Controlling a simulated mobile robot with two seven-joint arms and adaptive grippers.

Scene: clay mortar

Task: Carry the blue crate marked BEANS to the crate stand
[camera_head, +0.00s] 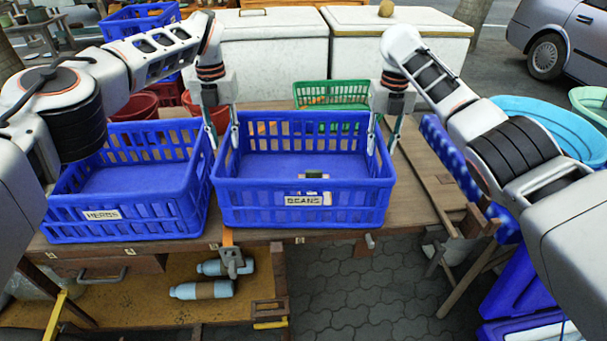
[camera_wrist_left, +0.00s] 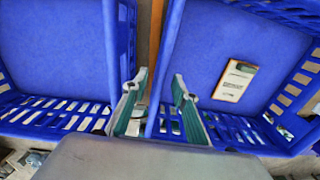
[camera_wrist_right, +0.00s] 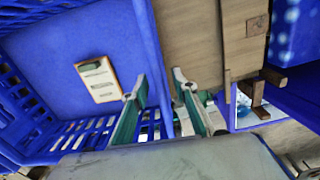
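The blue crate marked BEANS (camera_head: 250,204) sits upright on the wooden table, its label facing me. It also shows in the left wrist view (camera_wrist_left: 205,50) and right wrist view (camera_wrist_right: 60,45). A small clipboard-like card (camera_wrist_right: 98,79) lies on its floor. My left gripper (camera_head: 224,142) is open over the crate's left wall, one finger on either side. My right gripper (camera_head: 382,146) is open over the right wall, with the wall between its fingers. Both show gaps to the wall. I cannot tell which piece is the crate stand.
A blue crate marked HERBS (camera_head: 150,215) stands close on the left, leaving a narrow gap. A green crate (camera_head: 330,88) is behind. The wooden table (camera_head: 425,195) has some bare top at right. Blue and green tubs (camera_head: 545,125) stand further right. Bottles (camera_head: 205,290) lie below.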

